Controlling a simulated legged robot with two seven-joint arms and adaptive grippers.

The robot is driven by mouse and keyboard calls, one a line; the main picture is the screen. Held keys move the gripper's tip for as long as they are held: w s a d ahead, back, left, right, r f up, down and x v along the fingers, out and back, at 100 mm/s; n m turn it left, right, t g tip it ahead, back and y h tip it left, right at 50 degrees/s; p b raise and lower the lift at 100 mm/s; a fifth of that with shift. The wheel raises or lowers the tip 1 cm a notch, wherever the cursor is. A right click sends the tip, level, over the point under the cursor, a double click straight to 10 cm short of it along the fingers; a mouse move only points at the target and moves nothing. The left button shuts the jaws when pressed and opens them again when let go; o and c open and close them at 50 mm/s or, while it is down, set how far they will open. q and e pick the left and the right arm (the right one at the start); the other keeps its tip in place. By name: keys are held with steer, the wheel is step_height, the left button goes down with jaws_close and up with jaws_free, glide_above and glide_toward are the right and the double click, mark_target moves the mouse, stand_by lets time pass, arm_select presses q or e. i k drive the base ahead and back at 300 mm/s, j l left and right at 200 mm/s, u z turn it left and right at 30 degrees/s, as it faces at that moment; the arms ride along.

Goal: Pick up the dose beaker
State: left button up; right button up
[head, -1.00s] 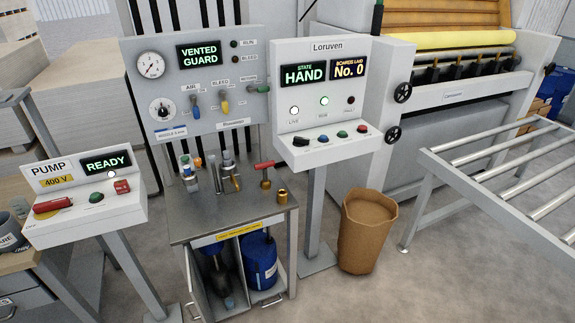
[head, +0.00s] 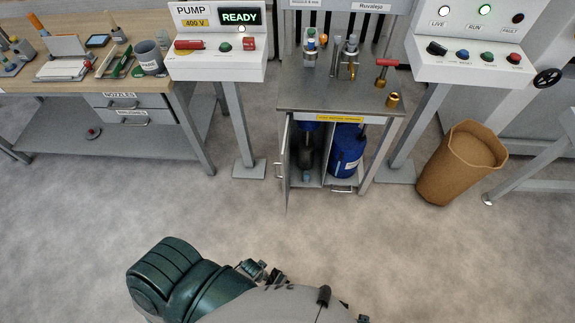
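I cannot single out the dose beaker with certainty in the head view. A small light-blue cup-like thing (head: 306,177) stands low in the left bay of the open cabinet, below a dark vessel (head: 306,150), and may be it. A blue canister (head: 345,150) fills the right bay. The cabinet's left door (head: 285,165) stands open. Neither of my grippers can be made out in this view.
The steel top (head: 335,100) above the cabinet holds fittings and a red-handled tool (head: 383,72). A pump panel (head: 217,50) on a post, a workbench (head: 120,85) with a grey mug (head: 149,56), and a brown bin (head: 460,162) flank it. Floor in front is clear.

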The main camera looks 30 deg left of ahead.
mark_target(307, 175)
steer(key=i+j, duration=0.1)
steer(key=j, duration=0.4)
steer(key=i+j, duration=0.1)
steer(key=j, duration=0.45)
steer(key=j+z, duration=0.1)
steer(key=j, duration=0.4)
steer(key=k+j+z, duration=0.1)
steer(key=k+j, duration=0.4)
steer(key=k, duration=0.15)
steer(key=i+l+u, duration=0.15)
steer(key=l, duration=0.15)
steer(key=i+l+u, duration=0.1)
steer(key=l, duration=0.25)
steer(key=i+l+u, duration=0.15)
steer(key=l, duration=0.15)
steer(key=i+l+u, duration=0.1)
steer(key=l, duration=0.25)
steer(key=i+j+u, duration=0.1)
steer(key=u, duration=1.4)
steer(key=k+z, duration=0.1)
steer(key=z, duration=1.4)
